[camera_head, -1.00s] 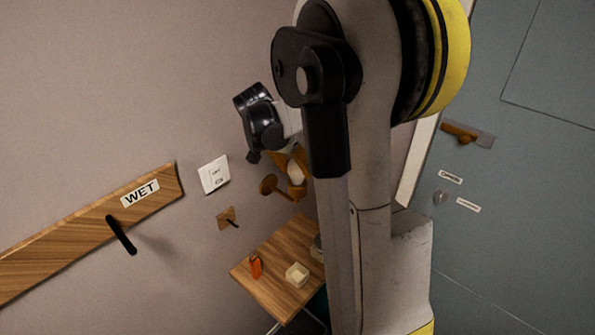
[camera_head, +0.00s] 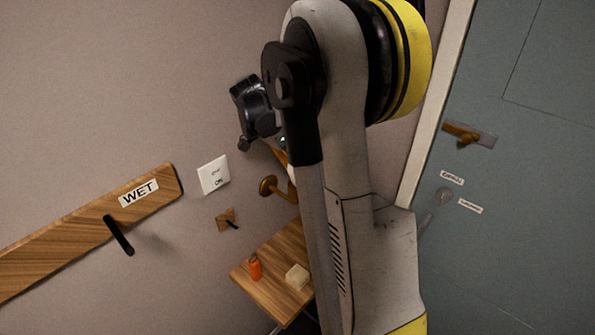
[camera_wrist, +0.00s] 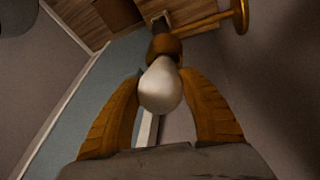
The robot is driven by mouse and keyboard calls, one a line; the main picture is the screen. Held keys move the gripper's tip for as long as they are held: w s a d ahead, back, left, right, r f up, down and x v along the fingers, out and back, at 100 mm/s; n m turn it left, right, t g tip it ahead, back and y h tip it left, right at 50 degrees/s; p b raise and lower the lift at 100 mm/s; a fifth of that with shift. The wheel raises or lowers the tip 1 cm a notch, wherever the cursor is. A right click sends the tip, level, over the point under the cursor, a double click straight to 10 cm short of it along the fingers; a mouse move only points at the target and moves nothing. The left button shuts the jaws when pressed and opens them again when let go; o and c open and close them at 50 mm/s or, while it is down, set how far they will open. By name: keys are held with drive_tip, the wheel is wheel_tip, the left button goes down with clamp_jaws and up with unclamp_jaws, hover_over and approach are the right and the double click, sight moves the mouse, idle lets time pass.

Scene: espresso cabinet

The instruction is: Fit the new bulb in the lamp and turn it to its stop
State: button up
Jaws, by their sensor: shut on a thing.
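My gripper (camera_wrist: 161,78) has its two orange-brown fingers on either side of the white bulb (camera_wrist: 160,88) and is shut on it. Just beyond the bulb in the wrist view is the lamp's brown socket (camera_wrist: 165,47), in line with it. The bulb's base is hidden, so I cannot tell how far it sits in the socket. The lamp's brass wall mount (camera_wrist: 240,14) shows at the upper right. In the head view the lamp's round brass mount (camera_head: 267,186) is on the wall, and my arm hides its outer end and most of my gripper.
A small wooden table (camera_head: 262,290) below holds an orange bottle (camera_head: 255,268) and a cream box (camera_head: 297,277). A switch plate (camera_head: 213,175) is on the wall left of the lamp. A wooden rail (camera_head: 80,240) with a black hook is further left. A grey-blue door (camera_head: 530,200) stands right.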

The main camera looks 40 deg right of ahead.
drive_tip(key=o, duration=1.2)
drive_tip(key=shift+s+a+r, duration=0.1)
drive_tip(key=shift+s, duration=0.05)
drive_tip(key=shift+o, duration=0.2)
drive_tip(key=v, duration=0.7)
drive_tip(key=shift+r, duration=0.2)
drive_tip(key=s+a+f+n+t+y+b, duration=0.2)
drive_tip(key=s+a+f+n+t+b, duration=0.3)
drive_tip(key=a+f+n+b, duration=0.4)
drive_tip(key=s+a+f+n+t+y+b, duration=0.2)
drive_tip(key=s+a+f+n+t+b, duration=0.3)
drive_tip(key=a+f+b, duration=0.9)
drive_tip(key=s+a+f+n, duration=0.1)
drive_tip(key=s+a+n, duration=0.2)
drive_tip(key=n, duration=0.2)
drive_tip(key=shift+a+f+n, duration=0.15)
drive_tip(key=shift+a+n, duration=0.15)
drive_tip(key=shift+a, duration=0.1)
